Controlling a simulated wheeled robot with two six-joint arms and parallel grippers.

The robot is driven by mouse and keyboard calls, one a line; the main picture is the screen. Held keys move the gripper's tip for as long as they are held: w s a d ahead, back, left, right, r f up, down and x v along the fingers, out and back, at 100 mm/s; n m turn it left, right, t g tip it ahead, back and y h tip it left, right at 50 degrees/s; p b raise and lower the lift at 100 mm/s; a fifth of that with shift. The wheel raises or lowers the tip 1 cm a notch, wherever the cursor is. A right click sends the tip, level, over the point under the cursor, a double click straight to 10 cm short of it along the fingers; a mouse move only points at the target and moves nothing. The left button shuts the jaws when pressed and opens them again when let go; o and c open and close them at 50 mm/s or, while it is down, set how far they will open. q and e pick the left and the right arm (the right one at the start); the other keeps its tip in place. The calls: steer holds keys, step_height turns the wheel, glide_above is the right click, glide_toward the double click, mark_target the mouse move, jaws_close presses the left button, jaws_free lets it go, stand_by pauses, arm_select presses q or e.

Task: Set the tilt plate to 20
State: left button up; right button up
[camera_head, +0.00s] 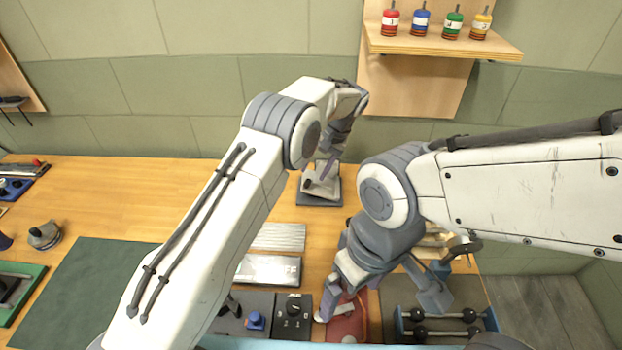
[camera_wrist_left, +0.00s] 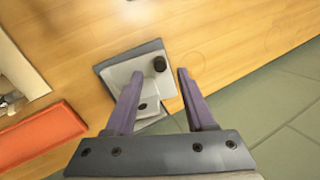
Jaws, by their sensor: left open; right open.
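The tilt plate, as I take it, is a small light-grey plate (camera_head: 322,184) on a dark square base near the back of the wooden table. It also shows in the left wrist view (camera_wrist_left: 142,77), with a black knob (camera_wrist_left: 160,64) on it. No scale or number can be read. My left gripper (camera_head: 330,160) is above and behind the plate, pointing down at it. In the left wrist view its two fingers (camera_wrist_left: 157,92) are open, with the plate and knob seen between and beyond them. My right gripper (camera_head: 382,300) is open over the table's front part, away from the plate.
A red pad (camera_head: 347,322) lies below my right gripper, beside a black box with a knob (camera_head: 293,312). A rack of dumbbell-like bars (camera_head: 440,325) stands at the front right. A shelf (camera_head: 440,45) with several coloured weights hangs on the wall. A green mat (camera_head: 85,285) lies left.

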arm_select(q)
steer(key=v, duration=0.6)
steer(key=shift+r+b, duration=0.3)
steer(key=s+a+r+h, duration=0.25)
steer(key=s+a, duration=0.45)
steer(key=a, duration=0.4)
steer(key=s+a+f+n+t+h, duration=0.15)
steer(key=s+a, duration=0.25)
steer(key=s, duration=0.5)
steer(key=s+a+f+n+t, duration=0.1)
steer(key=s+a+f, duration=0.15)
steer(key=s, duration=0.65)
steer(key=s+d+r+m+g, duration=0.1)
steer(key=s+d+r+m, duration=0.2)
steer(key=s+d, duration=0.3)
steer(key=s+d+r+m+g+h, duration=0.1)
steer(key=s+d+r+m, duration=0.2)
steer(key=s+d, duration=0.3)
steer(key=s+m, duration=0.1)
steer(key=s, duration=0.1)
steer(key=shift+s+d+r, duration=0.2)
steer(key=shift+s+d, duration=0.15)
steer(key=shift+d, duration=0.05)
steer(key=shift+g, duration=0.25)
